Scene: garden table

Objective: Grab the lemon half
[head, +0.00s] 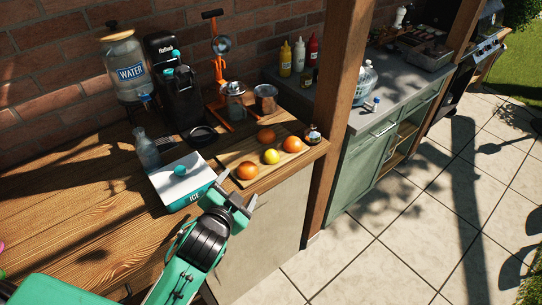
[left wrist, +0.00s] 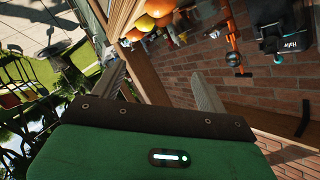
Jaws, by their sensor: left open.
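The lemon half (head: 271,156) is a small yellow round on the wooden cutting board (head: 236,154), among several orange fruits. Its cut face cannot be made out. My left gripper (head: 237,191) is open and empty, in front of the table's front edge, nearer to me than the board and apart from the lemon half. Its two fingers stand wide apart in the left wrist view (left wrist: 160,82). My right gripper is not in view.
Orange fruits (head: 247,170) lie close around the lemon half. A white and teal ice box (head: 182,182) stands left of the board, a small bottle (head: 313,134) at its right corner. A wooden post (head: 342,110) rises right of the table. A citrus press (head: 219,75) stands behind.

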